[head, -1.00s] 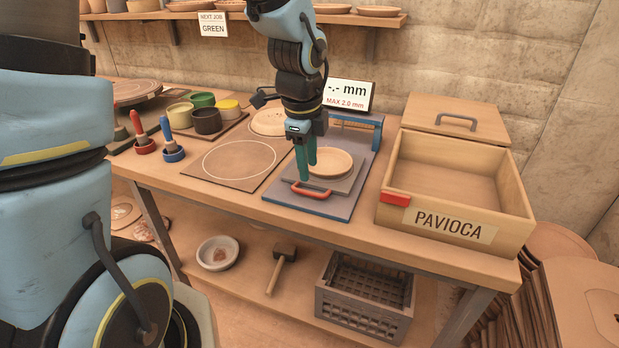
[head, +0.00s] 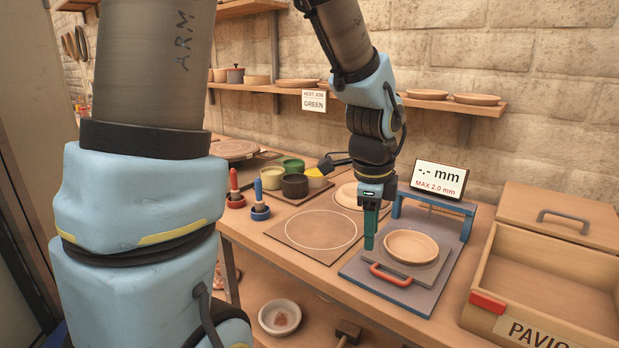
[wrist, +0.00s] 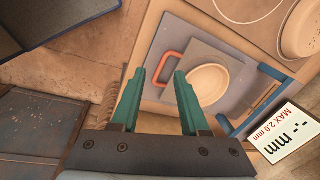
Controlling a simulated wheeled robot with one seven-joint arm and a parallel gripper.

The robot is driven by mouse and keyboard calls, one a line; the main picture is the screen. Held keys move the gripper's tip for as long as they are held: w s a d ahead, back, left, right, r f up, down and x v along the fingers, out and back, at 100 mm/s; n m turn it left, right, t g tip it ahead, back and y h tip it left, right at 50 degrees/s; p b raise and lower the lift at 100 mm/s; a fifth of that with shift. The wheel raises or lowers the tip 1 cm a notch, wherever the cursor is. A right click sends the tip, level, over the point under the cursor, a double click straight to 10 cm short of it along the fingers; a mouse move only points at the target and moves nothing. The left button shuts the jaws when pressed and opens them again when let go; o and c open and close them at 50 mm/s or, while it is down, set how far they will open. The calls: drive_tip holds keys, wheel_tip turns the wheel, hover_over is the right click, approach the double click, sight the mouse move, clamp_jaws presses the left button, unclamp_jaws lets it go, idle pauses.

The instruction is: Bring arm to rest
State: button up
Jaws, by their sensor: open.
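My gripper (head: 371,228) hangs from my arm above the workbench, beside the left edge of the grey gauge plate in the head view. Its two green fingers (wrist: 159,85) are apart with nothing between them in the wrist view. The gauge plate (head: 355,269) carries a red handle (head: 391,275), a blue bridge frame (head: 467,225) and a small grey slab with a round tan clay disc (head: 411,246) on it. The disc (wrist: 208,84) also shows beyond the fingers in the wrist view. Whether the fingers touch anything below cannot be told from the head view.
A display (head: 439,179) reads "-.- mm, MAX 2.0 mm". An open wooden crate (head: 550,285) stands at the right. A shelf (head: 290,90) runs along the wall behind.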

drive_tip(key=a+f+n+y, duration=0.1)
drive_tip(key=a+f+n, duration=0.1)
drive_tip(key=a+n, duration=2)
drive_tip(key=shift+a+f, duration=0.15)
drive_tip(key=shift+f, duration=0.1)
